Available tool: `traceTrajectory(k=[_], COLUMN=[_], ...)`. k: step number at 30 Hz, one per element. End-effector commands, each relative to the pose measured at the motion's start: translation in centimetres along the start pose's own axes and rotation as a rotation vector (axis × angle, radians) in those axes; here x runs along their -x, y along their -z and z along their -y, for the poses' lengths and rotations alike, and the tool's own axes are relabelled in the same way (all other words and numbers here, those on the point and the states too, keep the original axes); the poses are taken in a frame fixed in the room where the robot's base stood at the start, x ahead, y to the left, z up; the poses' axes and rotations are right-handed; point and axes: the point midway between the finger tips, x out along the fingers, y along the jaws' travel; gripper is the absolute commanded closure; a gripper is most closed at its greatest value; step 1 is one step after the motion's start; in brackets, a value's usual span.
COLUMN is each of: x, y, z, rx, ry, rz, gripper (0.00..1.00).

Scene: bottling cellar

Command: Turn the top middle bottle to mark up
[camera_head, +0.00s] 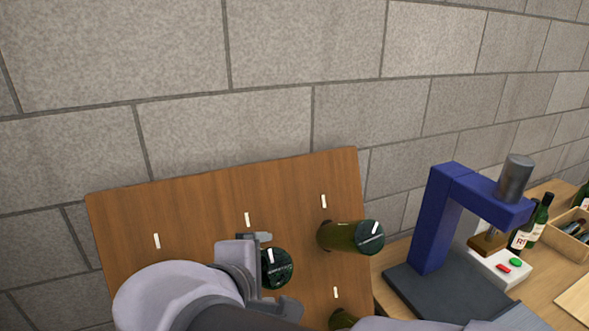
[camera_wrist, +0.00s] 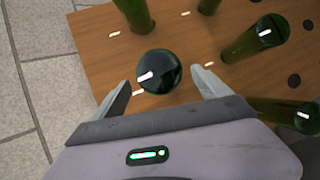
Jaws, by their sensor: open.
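The top middle bottle (camera_head: 280,277) shows its dark round base end with a white mark. In the head view this mark is near upright, at the base's upper left. My gripper (camera_head: 275,271) is open around this base, one finger above and one below. In the wrist view the bottle's base (camera_wrist: 164,84) sits between the fingers (camera_wrist: 161,74), with a visible gap on each side. There its white mark lies left of centre, pointing roughly left toward the rack's edge. My arm hides the rack's lower left.
The wooden rack (camera_head: 195,215) has white tick marks. The top right bottle (camera_head: 340,236) sticks out close to the right of my gripper. A lower bottle (camera_head: 340,318) is partly hidden. A blue press (camera_head: 435,215) stands on a bench at right. A block wall rises behind.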

Motion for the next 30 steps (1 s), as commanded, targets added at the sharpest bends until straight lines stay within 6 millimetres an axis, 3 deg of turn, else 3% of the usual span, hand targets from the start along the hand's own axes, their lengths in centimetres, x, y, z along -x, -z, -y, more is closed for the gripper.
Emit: traceTrajectory(k=[1, 6, 13, 23, 25, 28, 30], x=[1.8, 6.4, 9.6, 9.8, 9.3, 7.2, 5.5], y=[0.0, 0.0, 0.0, -0.1, -0.8, -4.8, -9.2], z=[-0.4, -0.4, -0.1, 0.0, 0.3, 2.2, 5.1], rx=[0.001, 0.002, 0.001, -0.001, -0.03, -0.195, -0.439], ry=[-0.002, -0.002, 0.0, 0.001, 0.022, 0.142, 0.284], rz=[-0.005, -0.005, -0.001, 0.001, 0.013, 0.067, 0.128], gripper=[0.13, 0.13, 0.13, 0.13, 0.13, 0.13, 0.13])
